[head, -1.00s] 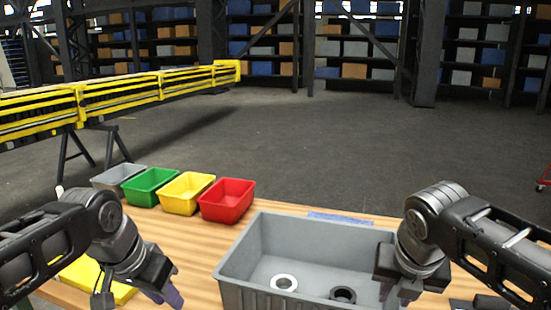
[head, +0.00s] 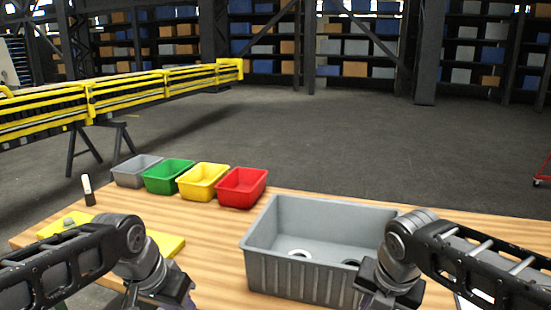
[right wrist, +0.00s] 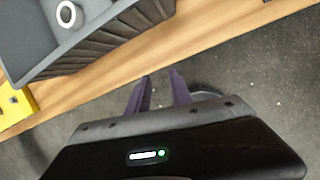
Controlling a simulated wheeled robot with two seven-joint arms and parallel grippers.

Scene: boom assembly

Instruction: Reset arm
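My left arm comes in from the left in the head view. Its gripper (head: 178,298) points down at the table's near edge, and its fingertips are cut off by the frame. My right gripper (right wrist: 160,92) shows in the right wrist view with its two purple fingers apart and nothing between them. In the head view my right wrist hangs in front of the near right corner of the large grey tote (head: 300,275). In the wrist view the fingers are over the floor, just off the table edge and apart from the tote.
The tote holds a white ring (head: 299,254) and a dark ring (head: 351,262). Small grey (head: 133,172), green (head: 166,178), yellow (head: 202,183) and red (head: 241,189) bins line the table's far side. A flat yellow piece (head: 168,243) lies behind my left arm. Wood (head: 215,225) between bins and tote is clear.

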